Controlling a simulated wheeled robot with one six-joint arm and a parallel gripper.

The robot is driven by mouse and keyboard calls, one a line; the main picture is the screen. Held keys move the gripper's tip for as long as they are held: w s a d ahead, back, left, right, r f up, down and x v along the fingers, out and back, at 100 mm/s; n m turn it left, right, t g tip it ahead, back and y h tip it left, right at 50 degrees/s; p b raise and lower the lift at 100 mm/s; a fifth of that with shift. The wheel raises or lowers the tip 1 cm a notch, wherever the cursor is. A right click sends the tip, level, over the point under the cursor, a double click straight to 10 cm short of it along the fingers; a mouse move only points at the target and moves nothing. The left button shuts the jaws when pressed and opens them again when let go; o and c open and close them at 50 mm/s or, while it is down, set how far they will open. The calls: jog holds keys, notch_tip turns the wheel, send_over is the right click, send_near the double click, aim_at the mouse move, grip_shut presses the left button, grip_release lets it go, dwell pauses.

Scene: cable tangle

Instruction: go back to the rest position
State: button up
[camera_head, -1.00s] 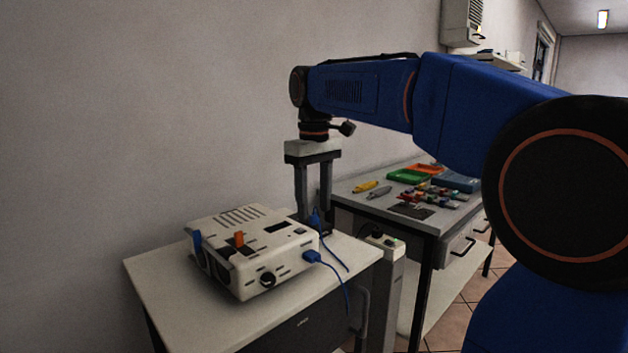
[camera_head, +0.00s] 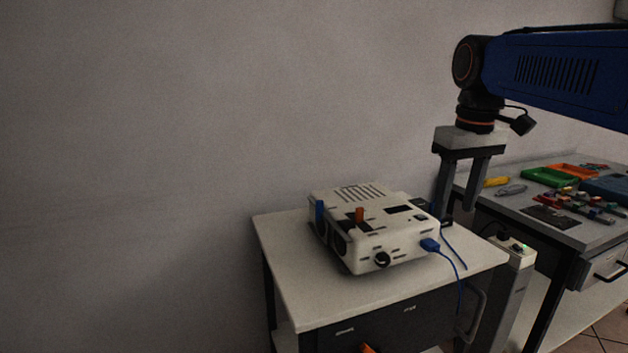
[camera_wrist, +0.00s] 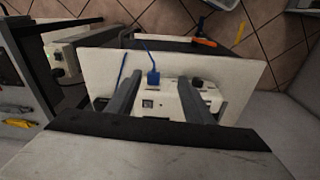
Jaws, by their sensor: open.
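My gripper (camera_head: 458,215) is open and empty. It points down at the right side of the white device in the head view. In the wrist view its two fingers (camera_wrist: 160,97) are spread apart, with part of the device between and beyond them. The white device (camera_head: 366,215) sits on a small light-topped cabinet (camera_head: 290,255). It has an orange part on top and a black knob in front. A blue plug (camera_head: 430,244) sits at its front right with a blue cable hanging over the cabinet edge; the plug also shows in the wrist view (camera_wrist: 153,77).
A workbench (camera_head: 515,205) at the right holds a green tray (camera_head: 549,177), an orange tray and several small coloured parts. A pale power post (camera_head: 512,270) stands between cabinet and bench. A plain wall is behind. Orange-handled items lie near the floor in the wrist view (camera_wrist: 205,42).

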jog(key=s+f+m+t, duration=0.1)
jog(key=s+f, duration=0.8)
jog(key=f, duration=0.2)
jog(key=s+f+m+t, duration=0.2)
jog(key=s+f, duration=0.6)
jog(key=f, duration=0.4)
jog(key=shift+s+f+t, duration=0.2)
jog(key=shift+s+t, duration=0.1)
jog(key=shift+s, duration=0.05)
jog(key=shift+d, duration=0.1)
jog(key=shift+c, duration=0.5)
